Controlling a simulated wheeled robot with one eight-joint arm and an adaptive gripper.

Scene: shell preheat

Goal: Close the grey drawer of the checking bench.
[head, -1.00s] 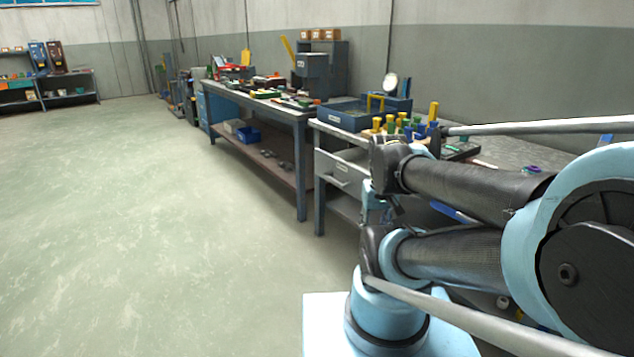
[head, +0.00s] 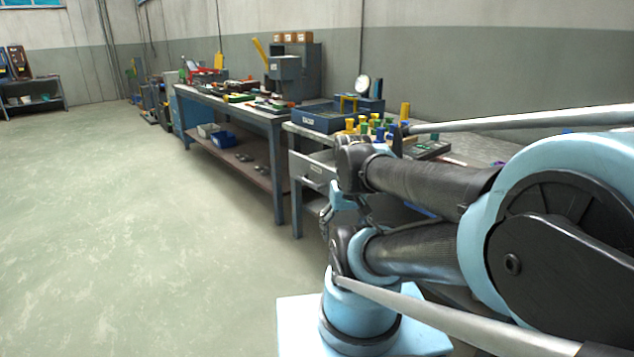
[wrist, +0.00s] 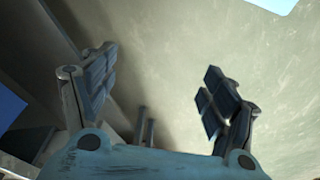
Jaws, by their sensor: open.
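The grey drawer (head: 313,169) is under the left end of the checking bench (head: 296,215) in the head view. Its pale front carries a small label and a handle. It appears to stand partly out, but my arm covers its right side, so how far is unclear. In the wrist view my gripper (wrist: 160,75) is open, its two dark-padded fingers wide apart with nothing between them. Pale floor lies beyond the fingers, and grey bench-like surfaces are at the left edge. In the head view my gripper is largely hidden among my arm links near the drawer; contact cannot be told.
A blue-grey tray (head: 322,119) and several yellow, green and blue handled pieces are on the bench top. A longer workbench (head: 277,178) adjoins at the left, with a blue bin (head: 222,139) on its shelf. The floor (head: 130,230) at the left is clear.

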